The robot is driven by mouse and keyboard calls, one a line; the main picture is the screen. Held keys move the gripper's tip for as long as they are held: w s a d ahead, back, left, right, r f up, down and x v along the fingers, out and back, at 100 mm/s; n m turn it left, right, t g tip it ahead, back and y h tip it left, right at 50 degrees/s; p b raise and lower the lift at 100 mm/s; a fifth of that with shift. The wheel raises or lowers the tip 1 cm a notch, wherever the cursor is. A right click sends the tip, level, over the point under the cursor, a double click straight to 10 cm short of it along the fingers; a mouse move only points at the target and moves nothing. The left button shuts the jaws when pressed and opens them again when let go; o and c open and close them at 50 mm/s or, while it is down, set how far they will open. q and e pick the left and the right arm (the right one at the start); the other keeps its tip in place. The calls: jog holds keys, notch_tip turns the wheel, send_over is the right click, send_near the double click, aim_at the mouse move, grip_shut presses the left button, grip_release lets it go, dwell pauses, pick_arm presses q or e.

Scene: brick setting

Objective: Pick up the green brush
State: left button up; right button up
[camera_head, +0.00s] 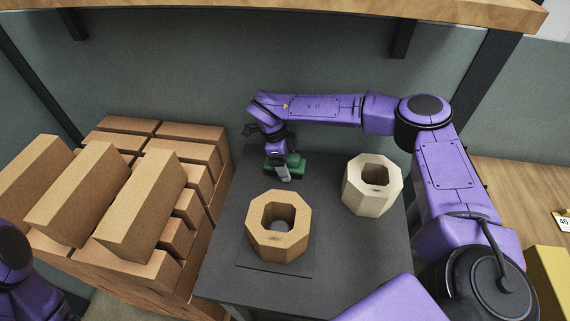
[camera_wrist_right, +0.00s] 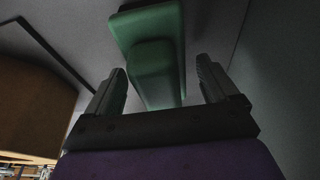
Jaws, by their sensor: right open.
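The green brush (camera_head: 296,164) lies on the dark grey table (camera_head: 343,238) near its back edge. My right gripper (camera_head: 283,172) is over it, reaching down from above, and partly hides it. In the right wrist view the green brush (camera_wrist_right: 155,60) shows as a wide block with a narrower raised part. That narrower part lies between the two fingers of my right gripper (camera_wrist_right: 160,85), which are apart with a gap on each side. My left gripper is not in view; only part of my left arm shows at the lower left.
A tan octagonal hollow block (camera_head: 297,245) stands at the table's front left, on a thin dark square. A pale octagonal hollow block (camera_head: 359,203) stands at the right. Stacked bricks (camera_head: 140,245) fill the left side. A wooden shelf (camera_head: 300,10) hangs above.

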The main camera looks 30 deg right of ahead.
jog(key=c, duration=1.2)
notch_tip(320, 180, up, 3)
jog(key=shift+w+f, duration=0.1)
jog(key=shift+f, duration=0.05)
jog(key=s+a+r+b, duration=0.1)
jog(key=s+a+r, duration=0.1)
jog(key=s+r, duration=0.1)
jog(key=s+a+r, duration=0.3)
jog(key=s+r, duration=0.1)
jog(key=s+a+r+b, duration=0.1)
jog(key=s+a+r, duration=0.2)
jog(key=s, duration=0.1)
jog(key=shift+s+a+r+b, duration=0.2)
jog(key=shift+a+r+b, duration=0.1)
jog(key=shift+r, duration=0.1)
jog(key=o, duration=0.6)
jog(key=c, duration=0.4)
